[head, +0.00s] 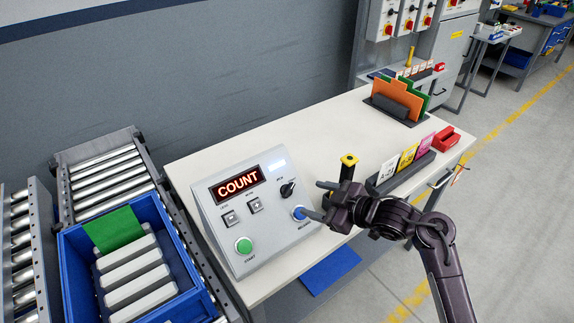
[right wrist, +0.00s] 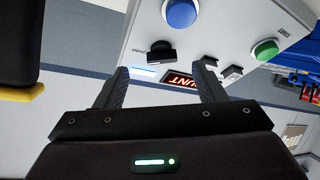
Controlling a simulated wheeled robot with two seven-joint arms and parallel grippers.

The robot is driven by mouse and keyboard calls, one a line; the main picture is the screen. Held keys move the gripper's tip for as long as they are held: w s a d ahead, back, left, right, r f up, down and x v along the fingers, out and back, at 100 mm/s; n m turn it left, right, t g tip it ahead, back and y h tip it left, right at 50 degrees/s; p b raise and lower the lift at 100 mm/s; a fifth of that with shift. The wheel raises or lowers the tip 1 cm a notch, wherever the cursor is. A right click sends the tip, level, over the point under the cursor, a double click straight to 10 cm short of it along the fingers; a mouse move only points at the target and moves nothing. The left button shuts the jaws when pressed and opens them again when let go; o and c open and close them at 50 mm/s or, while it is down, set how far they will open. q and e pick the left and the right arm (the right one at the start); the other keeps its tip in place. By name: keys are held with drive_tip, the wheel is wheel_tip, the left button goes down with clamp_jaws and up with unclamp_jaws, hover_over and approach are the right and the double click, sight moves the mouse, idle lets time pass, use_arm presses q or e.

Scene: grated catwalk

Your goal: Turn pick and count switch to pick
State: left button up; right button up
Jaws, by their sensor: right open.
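The grey control box (head: 240,205) stands on the white table, and its lit red display (head: 237,183) reads COUNT. A black rotary switch (head: 288,188) sits on the box's right side, above a blue button (head: 299,212). My right gripper (head: 314,199) is open, just right of the switch and the blue button. In the right wrist view, which is upside down, the switch (right wrist: 161,52) shows beyond and between the open fingertips (right wrist: 161,72). The fingers look apart from it. The blue button (right wrist: 181,12) and display (right wrist: 184,80) show there too. My left gripper is not in view.
A green button (head: 243,245) and two small square buttons are on the same panel. A yellow-topped black object (head: 348,162) stands behind my right gripper. A card holder (head: 405,175) is to the right. A blue crate (head: 75,270) with grey bars sits left.

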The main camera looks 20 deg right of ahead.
sight(291, 190)
drive_tip(key=w+a, duration=0.1)
drive_tip(key=w+a+p, duration=0.1)
drive_tip(key=w+a, duration=0.1)
drive_tip(key=shift+a, duration=0.25)
drive_tip(key=shift+w+a+f, duration=0.2)
drive_tip(key=shift+w+f, duration=0.1)
drive_tip(key=shift+w, duration=0.25)
drive_tip(key=shift+w+a+f, duration=0.15)
drive_tip(key=shift+w+f, duration=0.15)
drive_tip(key=shift+w, duration=0.2)
drive_tip(key=shift+w+a+f, duration=0.15)
drive_tip(key=shift+w, duration=0.15)
drive_tip(key=shift+s, duration=0.1)
drive_tip(key=c, duration=1)
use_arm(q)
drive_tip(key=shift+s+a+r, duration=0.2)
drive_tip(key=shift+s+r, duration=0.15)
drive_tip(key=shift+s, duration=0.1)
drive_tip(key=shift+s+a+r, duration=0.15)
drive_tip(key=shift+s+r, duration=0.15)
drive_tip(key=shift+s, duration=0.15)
